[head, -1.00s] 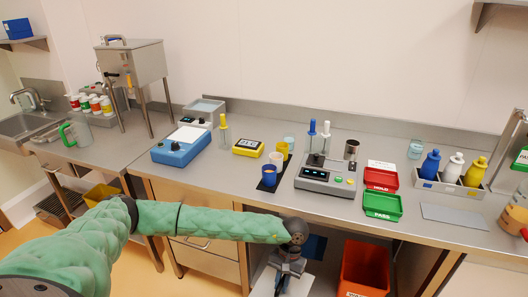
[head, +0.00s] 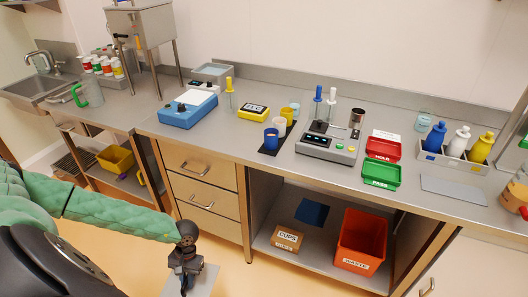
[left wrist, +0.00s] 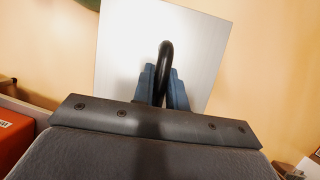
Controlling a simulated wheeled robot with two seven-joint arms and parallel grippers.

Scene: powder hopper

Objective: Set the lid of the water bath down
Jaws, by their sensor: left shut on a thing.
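The lid (head: 205,279) is a flat, light grey square plate with a dark looped handle. My left gripper (head: 184,268) is shut on that handle and holds the lid in front of the bench, low over the floor. In the left wrist view the handle (left wrist: 166,70) stands between the blue fingertips, and the lid (left wrist: 122,42) spreads out beyond them. My right gripper is not in view.
A grey mat (head: 453,190) lies bare at right. The lower shelf holds an orange waste bin (head: 360,239) and a cups box (head: 287,238).

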